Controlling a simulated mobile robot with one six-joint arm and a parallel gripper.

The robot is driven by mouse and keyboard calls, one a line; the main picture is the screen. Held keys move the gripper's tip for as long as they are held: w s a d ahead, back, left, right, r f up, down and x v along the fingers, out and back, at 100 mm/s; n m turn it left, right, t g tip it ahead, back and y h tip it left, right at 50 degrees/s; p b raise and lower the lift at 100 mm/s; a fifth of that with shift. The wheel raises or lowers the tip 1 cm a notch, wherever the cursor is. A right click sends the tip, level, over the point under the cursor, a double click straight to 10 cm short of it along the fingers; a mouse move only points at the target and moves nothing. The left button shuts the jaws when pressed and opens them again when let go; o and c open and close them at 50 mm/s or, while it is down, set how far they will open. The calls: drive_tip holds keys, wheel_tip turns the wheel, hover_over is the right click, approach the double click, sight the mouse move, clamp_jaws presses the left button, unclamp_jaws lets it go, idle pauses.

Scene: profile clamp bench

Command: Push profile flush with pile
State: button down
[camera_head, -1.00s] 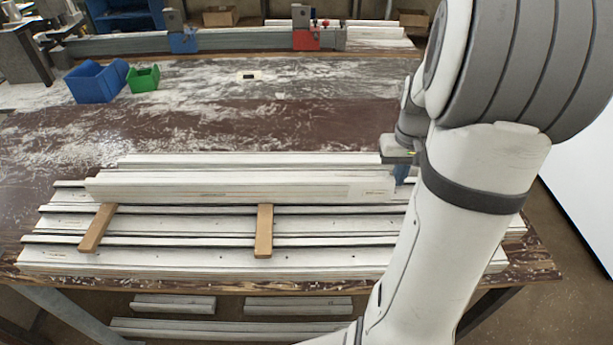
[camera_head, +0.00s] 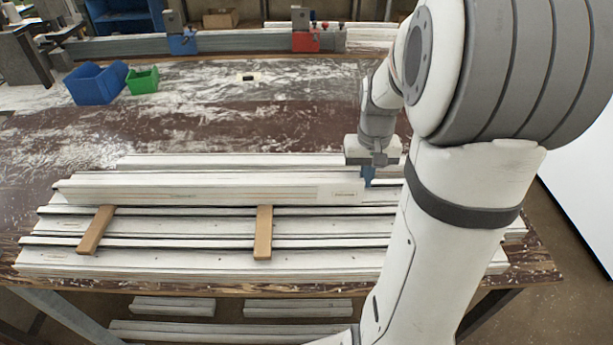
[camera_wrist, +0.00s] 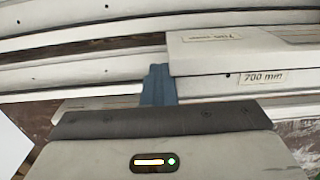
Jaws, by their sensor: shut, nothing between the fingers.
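The long white profile (camera_head: 210,190) lies on the wooden strips on top of the pile (camera_head: 180,258) of white profiles in the head view. The pile's right ends are partly hidden behind my arm.
Two wooden strips (camera_head: 264,232) (camera_head: 96,230) lie across the pile. Another white profile (camera_head: 230,160) lies behind. Blue (camera_head: 95,84) and green (camera_head: 143,80) bins stand at the back left. A rail with blue (camera_head: 182,42) and red (camera_head: 305,40) clamps runs along the back.

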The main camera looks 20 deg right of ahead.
drive_tip(key=shift+w+a, duration=0.45)
drive_tip(key=shift+a, duration=1.1)
drive_tip(key=shift+w+a, duration=0.45)
drive_tip(key=shift+a, duration=1.1)
drive_tip(key=shift+w+a, duration=0.45)
drive_tip(key=shift+a, duration=1.1)
drive_tip(key=shift+w+a, duration=0.15)
drive_tip(key=shift+a, duration=0.35)
drive_tip(key=shift+d, duration=0.1)
drive_tip(key=shift+s+d, duration=0.25)
drive_tip(key=shift+d, duration=0.4)
wheel_tip(320, 180, up, 7)
drive_tip(key=p, duration=0.5)
drive_tip(key=shift+p, duration=0.4)
drive_tip(key=s+a+r+n+t, duration=0.1)
drive_tip(key=s+a+r, duration=0.1)
drive_tip(key=s, duration=0.5)
drive_tip(key=s+a+r+n+t, duration=0.2)
drive_tip(key=s+a+r, duration=0.1)
drive_tip(key=s, duration=0.4)
drive_tip(key=shift+s, duration=0.2)
